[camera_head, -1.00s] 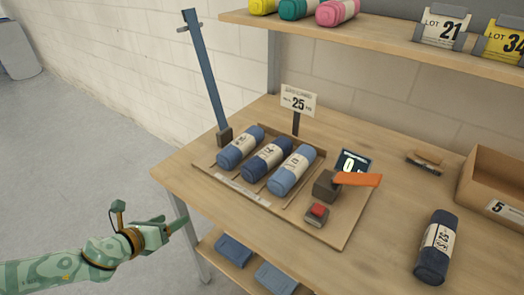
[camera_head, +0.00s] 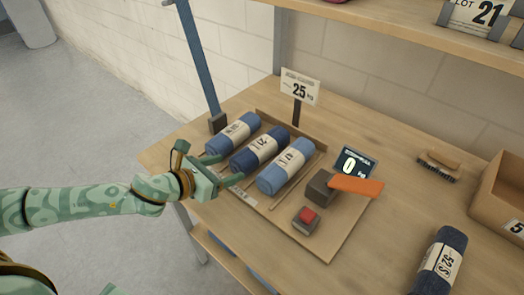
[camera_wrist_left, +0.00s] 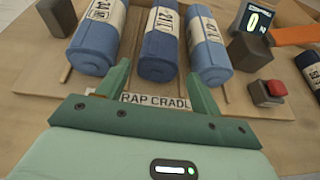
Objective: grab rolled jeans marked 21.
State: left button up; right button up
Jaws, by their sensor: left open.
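The rolled jeans marked 21 (camera_head: 250,160) are the dark blue middle roll of three on the wooden cradle board (camera_head: 318,245). Their pale label band reads 21 in the left wrist view (camera_wrist_left: 160,47). My left gripper (camera_head: 224,170) is open at the near end of this roll, with one finger toward each side. In the left wrist view its fingertips (camera_wrist_left: 157,75) flank the roll's near end, and nothing is gripped. Whether the fingers touch the roll I cannot tell. My right gripper is not in view.
Blue rolls lie close on the left (camera_head: 233,133) and right (camera_head: 284,172). Right of them are a block with an orange lever (camera_head: 356,187), a red button (camera_head: 307,215) and a display reading 0 (camera_head: 354,165). A blue post (camera_head: 198,65) stands behind left.

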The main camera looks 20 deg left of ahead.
aim_at(234, 165)
pick_arm(q)
jog(key=x, duration=0.3)
jog(key=b+x, duration=0.1)
jog(key=x, duration=0.4)
jog(key=shift+w+a+f+b, duration=0.1)
jog(key=shift+f+b, duration=0.15)
jog(key=shift+b, duration=0.15)
jog(key=c, duration=0.8)
jog(key=shift+r, duration=0.1)
jog(key=shift+c, duration=0.9)
jog(key=shift+r, duration=0.15)
